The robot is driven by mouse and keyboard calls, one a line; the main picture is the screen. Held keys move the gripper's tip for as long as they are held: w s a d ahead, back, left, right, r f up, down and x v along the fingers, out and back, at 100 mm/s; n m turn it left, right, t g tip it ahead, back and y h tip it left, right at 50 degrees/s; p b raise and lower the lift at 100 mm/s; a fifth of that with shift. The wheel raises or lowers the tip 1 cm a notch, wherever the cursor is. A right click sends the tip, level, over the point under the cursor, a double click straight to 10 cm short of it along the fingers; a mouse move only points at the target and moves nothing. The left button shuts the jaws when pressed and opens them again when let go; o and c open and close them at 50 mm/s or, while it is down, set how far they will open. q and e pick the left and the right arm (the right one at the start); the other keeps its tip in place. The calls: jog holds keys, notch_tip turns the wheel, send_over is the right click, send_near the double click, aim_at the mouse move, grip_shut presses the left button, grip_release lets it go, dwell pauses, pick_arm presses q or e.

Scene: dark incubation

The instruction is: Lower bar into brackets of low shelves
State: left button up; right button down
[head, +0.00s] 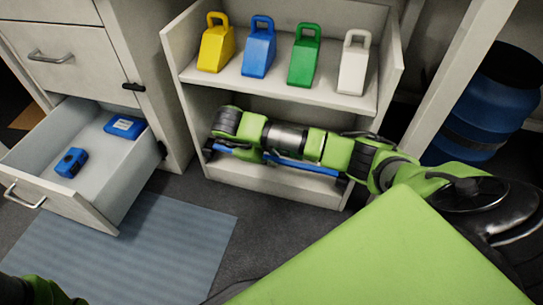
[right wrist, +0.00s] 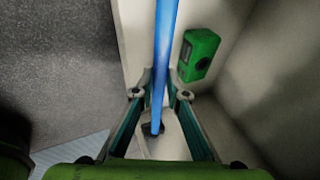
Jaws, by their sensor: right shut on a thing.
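The blue bar (head: 236,154) runs across the low front of the lower shelf compartment, partly hidden behind my right arm in the head view. It also shows in the right wrist view (right wrist: 166,35), lying lengthwise between the fingers. My right gripper (right wrist: 159,93) is shut on the bar; my arm mostly hides its fingers in the head view. A dark bracket (head: 208,154) is at the bar's left end, and a dark piece shows below the bar between the fingers in the right wrist view. I cannot tell whether the ends are seated. My left gripper is not in view.
The white low shelves (head: 275,185) hold yellow, blue, green and white wedge-shaped items on top. A green box (right wrist: 200,54) is inside the lower compartment. An open drawer (head: 110,180) with two blue items juts out at left. A blue barrel (head: 487,105) stands at right.

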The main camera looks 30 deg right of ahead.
jog(key=c, duration=1.9)
grip_release()
jog(key=shift+r, duration=0.1)
jog(key=v, duration=1.2)
